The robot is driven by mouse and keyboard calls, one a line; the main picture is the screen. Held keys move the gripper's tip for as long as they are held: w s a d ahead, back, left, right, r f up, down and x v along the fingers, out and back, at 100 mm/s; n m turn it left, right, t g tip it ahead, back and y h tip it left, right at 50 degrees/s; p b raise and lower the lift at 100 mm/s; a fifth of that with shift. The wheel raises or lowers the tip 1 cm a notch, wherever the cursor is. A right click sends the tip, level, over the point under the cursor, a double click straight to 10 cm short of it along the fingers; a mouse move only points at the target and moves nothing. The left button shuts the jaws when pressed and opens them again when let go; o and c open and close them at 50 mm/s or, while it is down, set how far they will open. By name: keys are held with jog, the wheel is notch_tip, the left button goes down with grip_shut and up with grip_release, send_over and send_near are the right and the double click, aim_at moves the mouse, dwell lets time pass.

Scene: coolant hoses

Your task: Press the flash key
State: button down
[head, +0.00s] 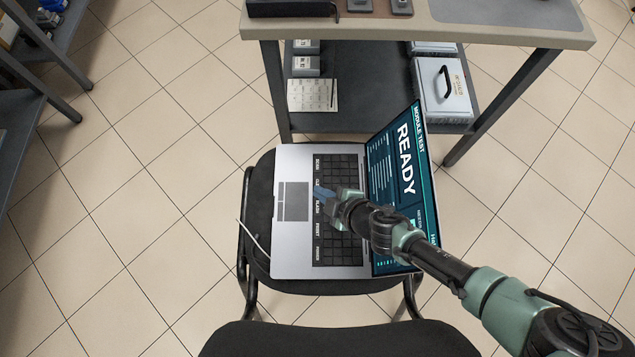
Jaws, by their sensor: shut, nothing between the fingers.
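An open silver laptop (292,257) lies on a black chair seat, turned sideways in the head view. Its screen (397,165) reads MODULE TEST and READY. A column of labelled keys runs along the keyboard's left edge. The flash key (318,209) is near the middle of that column, its label small but apparently reading FLASH. My gripper (321,193) is shut and empty, with its bluish fingertips over the keyboard just above the flash key in the picture. I cannot tell whether the tips touch any key. My gripper and wrist hide part of the keyboard and screen.
A workbench (450,33) with a lower shelf (350,105) stands behind the laptop. A grey case (444,90) and a paper sheet (313,95) are on that shelf. A thin white cable leaves the laptop's left side. Open tiled floor lies left and right.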

jog(key=b, duration=0.8)
send_over(321, 209)
notch_tip(321, 209, down, 8)
jog(key=shift+r, duration=0.1)
jog(key=shift+f, duration=0.4)
dwell(1.1)
jog(key=shift+f, duration=0.4)
jog(key=shift+f+b, duration=0.35)
jog(key=shift+b, duration=0.15)
jog(key=shift+r, duration=0.15)
dwell(0.5)
jog(key=shift+r+p, duration=0.65)
jog(key=shift+p, duration=0.25)
notch_tip(321, 209, up, 5)
jog(key=p, duration=0.5)
